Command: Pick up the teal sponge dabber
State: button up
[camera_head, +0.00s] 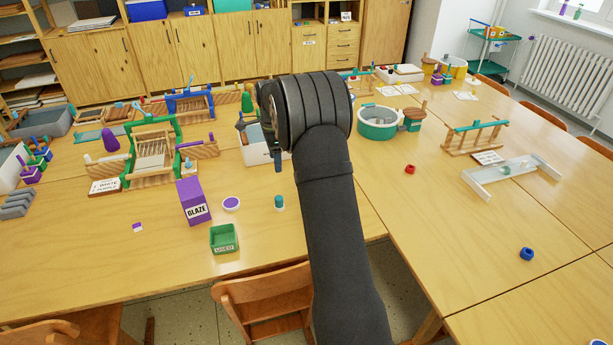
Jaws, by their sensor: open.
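A small upright piece with a teal top and a pale lower part, which looks like the teal sponge dabber (279,202), stands on the front of the left table. My arm reaches in from the bottom, and its dark wrist hangs over the table behind the dabber. My gripper (275,158) shows only in part below and left of the wrist. It is open, apart from the dabber and farther back. My wrist hides part of a white box behind it.
A purple glaze box (192,202), a purple-topped round dish (231,203) and a small green tray (224,239) stand left of the dabber. A wooden chair (265,303) is at the front edge.

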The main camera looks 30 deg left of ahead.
aim_at(279, 198)
jog(key=f+m, duration=0.3)
jog(key=f, duration=0.1)
jog(key=f+m+y, duration=0.1)
jog(key=f+m, duration=0.2)
jog(key=f, duration=0.1)
jog(key=f+m, duration=0.4)
jog(key=f, duration=0.1)
jog(key=shift+s+d+y, duration=0.3)
jog(key=shift+d+y, duration=0.05)
jog(key=shift+y, duration=0.05)
jog(key=shift+w+a+f, duration=0.15)
jog(key=shift+a+f, duration=0.05)
jog(key=shift+f, duration=1.2)
jog(key=shift+w+a+f, duration=0.1)
jog(key=shift+a+f, duration=0.05)
jog(key=shift+f, duration=1.25)
jog(key=c, duration=1)
